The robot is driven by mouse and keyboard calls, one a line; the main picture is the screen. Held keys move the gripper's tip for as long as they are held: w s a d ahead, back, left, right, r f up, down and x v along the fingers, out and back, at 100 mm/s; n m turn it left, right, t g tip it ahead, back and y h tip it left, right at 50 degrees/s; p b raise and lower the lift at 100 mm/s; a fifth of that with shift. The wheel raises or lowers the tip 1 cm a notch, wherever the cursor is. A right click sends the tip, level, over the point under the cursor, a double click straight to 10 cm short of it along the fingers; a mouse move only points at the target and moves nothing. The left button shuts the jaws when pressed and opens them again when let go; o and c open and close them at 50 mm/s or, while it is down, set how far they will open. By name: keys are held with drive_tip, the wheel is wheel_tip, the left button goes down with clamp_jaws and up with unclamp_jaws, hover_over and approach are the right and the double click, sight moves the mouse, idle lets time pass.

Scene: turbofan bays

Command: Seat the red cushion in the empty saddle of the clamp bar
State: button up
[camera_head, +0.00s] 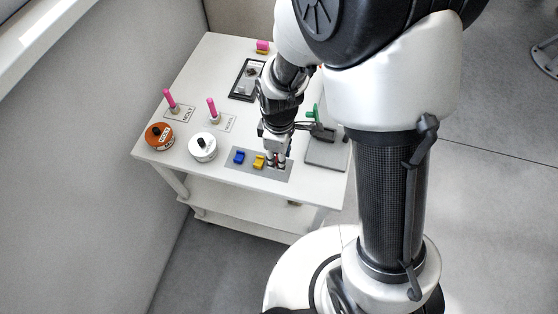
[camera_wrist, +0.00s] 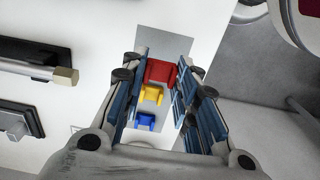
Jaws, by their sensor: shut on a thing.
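The red cushion (camera_wrist: 160,72) shows between my fingertips in the wrist view. My gripper (camera_wrist: 161,76) is shut on it. In the head view my gripper (camera_head: 276,161) is low over the right end of a grey mat (camera_head: 240,168), and only slivers of red show there. I cannot tell whether the cushion touches the mat. A silver bar with a brass-coloured hex end (camera_wrist: 38,70) lies across a black block at the left of the wrist view. I cannot tell if it is the clamp bar, and I see no empty saddle clearly.
A yellow cushion (camera_head: 259,162) and a blue cushion (camera_head: 239,157) sit on the mat beside the red one. A white round pot (camera_head: 202,149), an orange pot (camera_head: 158,137) and pink-topped pins (camera_head: 212,107) stand left. A black-framed tray (camera_head: 238,91) lies farther back.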

drive_tip(key=shift+f+b, duration=0.5)
drive_tip(key=shift+f, duration=1.3)
drive_tip(key=shift+f, duration=0.1)
drive_tip(key=shift+f, duration=0.2)
drive_tip(key=o, duration=0.8)
drive_tip(key=shift+r, duration=0.1)
drive_tip(key=shift+r, duration=0.1)
